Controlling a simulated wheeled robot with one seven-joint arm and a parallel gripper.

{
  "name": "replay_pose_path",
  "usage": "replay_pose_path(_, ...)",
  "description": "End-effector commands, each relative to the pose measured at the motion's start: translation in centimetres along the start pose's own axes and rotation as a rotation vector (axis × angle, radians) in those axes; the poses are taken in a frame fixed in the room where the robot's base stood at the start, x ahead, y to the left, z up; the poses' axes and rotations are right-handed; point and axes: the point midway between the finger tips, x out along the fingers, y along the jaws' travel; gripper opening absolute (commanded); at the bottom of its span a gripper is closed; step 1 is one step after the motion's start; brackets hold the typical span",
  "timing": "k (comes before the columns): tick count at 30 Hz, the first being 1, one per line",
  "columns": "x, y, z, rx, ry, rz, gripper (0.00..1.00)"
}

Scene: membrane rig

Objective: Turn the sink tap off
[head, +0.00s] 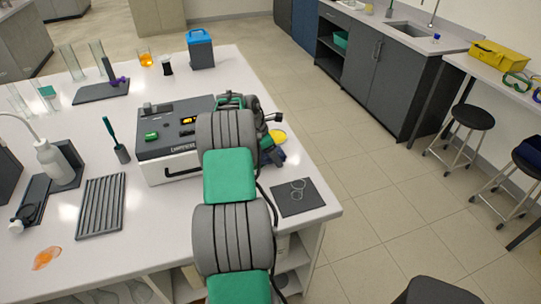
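The sink (408,29) is set into the grey counter at the top right, across the floor from the white bench. The sink tap (433,12) is a thin upright pipe at the sink's right side, cut off by the picture's top edge. Its handle and any water flow are too small to make out. My arm, grey with green pads, reaches forward over the white bench. My gripper (273,153) is near the bench's right edge, far from the tap and partly hidden by the arm. Its fingers cannot be made out clearly.
The white bench (312,212) holds a boxy instrument (165,160), glassware, a ribbed rack (101,205) and an orange spill (46,258). Open tiled floor (345,150) lies between bench and sink counter. Stools (472,117) and a yellow box (499,55) are at right.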

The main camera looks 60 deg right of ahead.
Motion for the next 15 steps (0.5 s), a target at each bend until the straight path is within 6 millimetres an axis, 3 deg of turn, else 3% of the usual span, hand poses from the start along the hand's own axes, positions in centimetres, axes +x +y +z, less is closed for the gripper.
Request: replay_pose_path(15,0.29,-0.02,-0.12,0.001,0.000,0.000,0.80)
